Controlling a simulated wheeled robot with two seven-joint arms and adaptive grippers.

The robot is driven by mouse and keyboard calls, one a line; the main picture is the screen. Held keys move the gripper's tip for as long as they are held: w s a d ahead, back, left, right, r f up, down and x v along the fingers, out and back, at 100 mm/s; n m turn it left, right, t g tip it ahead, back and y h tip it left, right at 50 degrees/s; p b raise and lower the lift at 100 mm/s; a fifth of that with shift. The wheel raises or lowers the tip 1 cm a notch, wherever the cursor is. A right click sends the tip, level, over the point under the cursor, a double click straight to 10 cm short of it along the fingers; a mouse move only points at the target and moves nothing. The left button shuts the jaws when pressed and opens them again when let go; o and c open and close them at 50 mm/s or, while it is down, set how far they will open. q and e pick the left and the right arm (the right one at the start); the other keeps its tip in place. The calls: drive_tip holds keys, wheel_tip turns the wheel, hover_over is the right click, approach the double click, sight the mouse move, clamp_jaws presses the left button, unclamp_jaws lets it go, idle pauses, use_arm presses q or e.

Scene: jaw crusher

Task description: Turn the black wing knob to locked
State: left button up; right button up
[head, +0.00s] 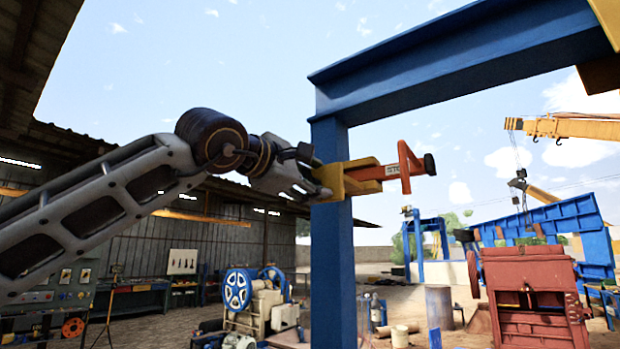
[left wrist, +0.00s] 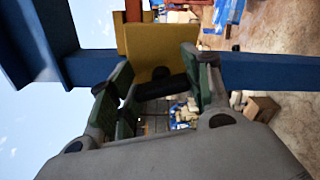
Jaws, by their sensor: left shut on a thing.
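My left gripper (head: 318,190) reaches in from the left to a yellow bracket (head: 357,180) on a blue post (head: 333,265). In the left wrist view, the black wing knob (left wrist: 166,86) sits in front of the yellow plate (left wrist: 150,48), between the fingers of my left gripper (left wrist: 158,72). The fingers are shut on the knob from its two sides. In the head view, the gripper hides the knob. No locked mark is readable. My right gripper is in neither view.
A blue beam (head: 450,55) runs overhead from the post. A red machine (head: 530,295) and a blue flywheel machine (head: 258,295) stand farther back. Open air surrounds my left arm.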

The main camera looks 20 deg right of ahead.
use_arm(q)
drive_tip(key=shift+f+m, duration=0.1)
drive_tip(key=shift+m, duration=1.6)
drive_tip(key=o, duration=1)
drive_tip(key=shift+o, duration=0.2)
drive_tip(key=shift+p, duration=0.3)
drive_tip(key=shift+s, duration=0.1)
drive_tip(key=v, duration=1.2)
